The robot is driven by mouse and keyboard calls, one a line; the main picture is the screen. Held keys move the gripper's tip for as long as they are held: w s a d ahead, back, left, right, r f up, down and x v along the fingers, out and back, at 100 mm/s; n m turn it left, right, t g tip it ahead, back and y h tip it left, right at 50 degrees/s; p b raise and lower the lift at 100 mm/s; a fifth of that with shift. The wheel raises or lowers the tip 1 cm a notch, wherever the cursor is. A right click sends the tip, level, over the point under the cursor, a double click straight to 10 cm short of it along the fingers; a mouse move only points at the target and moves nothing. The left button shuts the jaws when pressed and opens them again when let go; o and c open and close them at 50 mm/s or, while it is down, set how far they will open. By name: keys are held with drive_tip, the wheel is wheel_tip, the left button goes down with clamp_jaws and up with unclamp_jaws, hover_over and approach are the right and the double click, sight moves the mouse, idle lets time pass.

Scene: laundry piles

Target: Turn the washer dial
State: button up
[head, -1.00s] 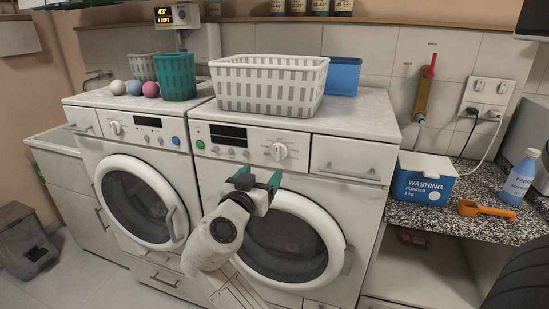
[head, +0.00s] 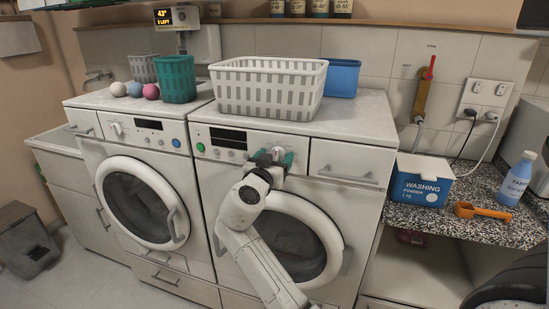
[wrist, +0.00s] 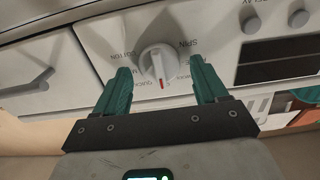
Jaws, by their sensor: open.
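The washer dial (wrist: 158,62) is a white round knob with a raised grip and a red mark, set on the washer's panel among printed labels. In the wrist view it sits between and just beyond the two teal fingertips, with a gap on each side. My gripper (wrist: 160,85) is open and empty. In the head view my gripper (head: 271,158) is at the right washer's (head: 330,205) control panel and partly covers the dial (head: 278,152). Whether the fingers reach the dial's depth I cannot tell.
A drawer handle (head: 347,178) lies right of the dial, and a green button (head: 200,147) and small knobs lie left. A white basket (head: 268,88) stands on the washer top. A washing powder box (head: 421,180) and orange scoop (head: 482,211) are on the right counter.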

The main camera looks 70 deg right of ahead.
drive_tip(key=shift+c, duration=0.4)
drive_tip(key=c, duration=0.9)
